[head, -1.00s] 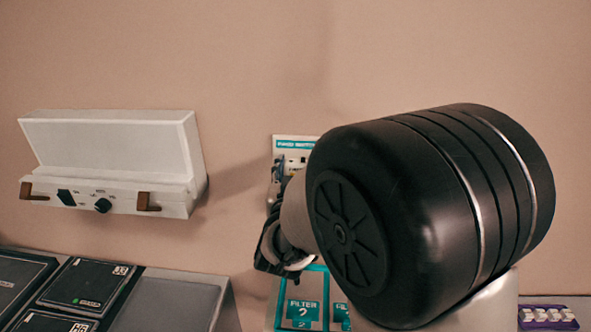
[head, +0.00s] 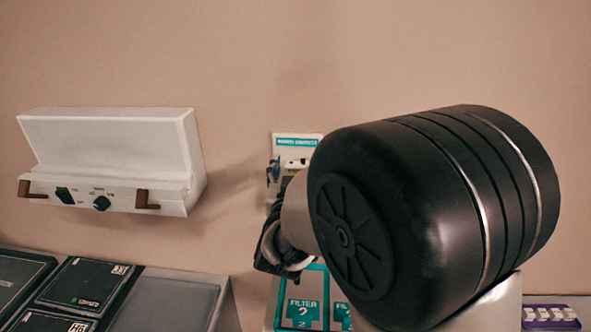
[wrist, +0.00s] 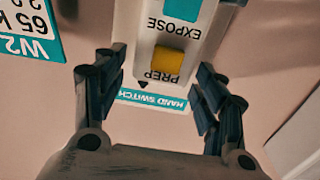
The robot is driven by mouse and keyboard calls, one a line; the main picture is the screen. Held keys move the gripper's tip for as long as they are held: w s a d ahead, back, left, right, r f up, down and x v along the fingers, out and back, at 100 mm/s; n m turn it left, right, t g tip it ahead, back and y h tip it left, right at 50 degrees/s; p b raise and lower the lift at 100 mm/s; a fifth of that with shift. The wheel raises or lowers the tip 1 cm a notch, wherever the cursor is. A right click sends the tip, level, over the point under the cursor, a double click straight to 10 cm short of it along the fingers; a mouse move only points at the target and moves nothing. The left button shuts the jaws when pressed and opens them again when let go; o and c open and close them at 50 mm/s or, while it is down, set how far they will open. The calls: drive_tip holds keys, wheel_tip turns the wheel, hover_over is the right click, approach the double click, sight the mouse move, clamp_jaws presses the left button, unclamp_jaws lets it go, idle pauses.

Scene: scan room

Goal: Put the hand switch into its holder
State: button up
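The hand switch (wrist: 160,45) is a pale body with a yellow PREP button and a teal EXPOSE button, upside down in the wrist view. It lies between the two fingers of my gripper (wrist: 162,85), tilted slightly. I cannot tell whether both pads touch it. Its PREP end is close to the teal HAND SWITCH label (wrist: 150,100) of the holder. In the head view the holder (head: 297,142) is a pale wall plate with a teal top strip. My gripper (head: 272,215) is at its lower left.
A white wall box (head: 105,155) with brown hooks and knobs hangs at left. Dark cassettes (head: 88,285) lie on a counter below it. A teal FILTER 2 card (head: 302,295) is below my gripper. A purple tray (head: 550,316) is at lower right.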

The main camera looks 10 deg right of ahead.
drive_tip(key=shift+o, duration=0.2)
drive_tip(key=s+a+f+n+g+y, duration=0.1)
drive_tip(key=s+a+n+g+y, duration=0.2)
drive_tip(key=s, duration=0.5)
drive_tip(key=s+a+f+g+y, duration=0.1)
drive_tip(key=s+a+g+y, duration=0.25)
drive_tip(key=s, duration=0.55)
drive_tip(key=s+d+f+g, duration=0.1)
drive_tip(key=s+d+g, duration=0.2)
drive_tip(key=s, duration=0.6)
drive_tip(key=s+d+f+g, duration=0.2)
drive_tip(key=s+d+g, duration=0.1)
drive_tip(key=s, duration=0.7)
drive_tip(key=shift+s+d+f+n+h, duration=0.2)
drive_tip(key=shift+d+f+n+h, duration=0.1)
drive_tip(key=shift+h, duration=0.15)
drive_tip(key=shift+c, duration=0.3)
